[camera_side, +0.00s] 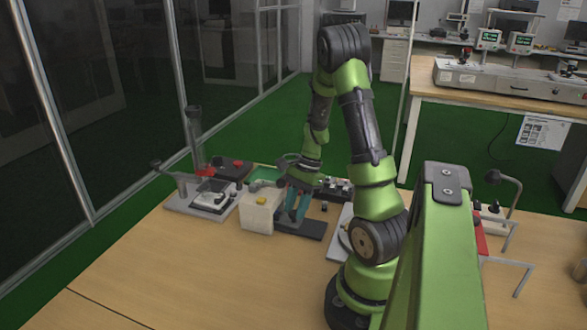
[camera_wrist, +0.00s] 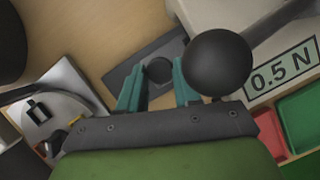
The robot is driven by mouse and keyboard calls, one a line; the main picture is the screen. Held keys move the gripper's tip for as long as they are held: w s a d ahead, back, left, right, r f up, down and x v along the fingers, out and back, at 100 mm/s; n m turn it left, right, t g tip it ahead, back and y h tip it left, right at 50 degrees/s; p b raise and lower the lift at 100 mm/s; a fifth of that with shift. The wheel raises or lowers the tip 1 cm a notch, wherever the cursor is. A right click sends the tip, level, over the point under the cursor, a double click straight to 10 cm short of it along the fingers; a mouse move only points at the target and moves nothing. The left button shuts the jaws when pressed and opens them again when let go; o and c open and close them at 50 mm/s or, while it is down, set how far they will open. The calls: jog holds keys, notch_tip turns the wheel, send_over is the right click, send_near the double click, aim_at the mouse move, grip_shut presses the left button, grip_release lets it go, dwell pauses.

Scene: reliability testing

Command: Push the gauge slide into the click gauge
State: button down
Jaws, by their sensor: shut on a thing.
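The click gauge appears to be the cream block with a yellow button (camera_side: 260,210), standing on the bench. In the wrist view a pale block (camera_wrist: 205,12) with a "0.5 N" label is at the upper right. The gauge slide looks like the dark flat piece (camera_side: 314,230) to the right of the block; it also shows in the wrist view (camera_wrist: 122,78). Its near end by the block is partly hidden. My gripper (camera_side: 297,207) is low over the dark piece, with its teal fingers (camera_wrist: 160,88) shut on a dark round part of it.
A black ball (camera_wrist: 217,63) covers part of the right finger in the wrist view. A grey fixture with a clear upright tube (camera_side: 194,135) stands left of the block. Green and red bins (camera_wrist: 300,118) lie nearby. The front left of the bench is clear.

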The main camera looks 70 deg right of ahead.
jog(key=shift+w, duration=0.45)
jog(key=c, duration=0.8)
grip_release()
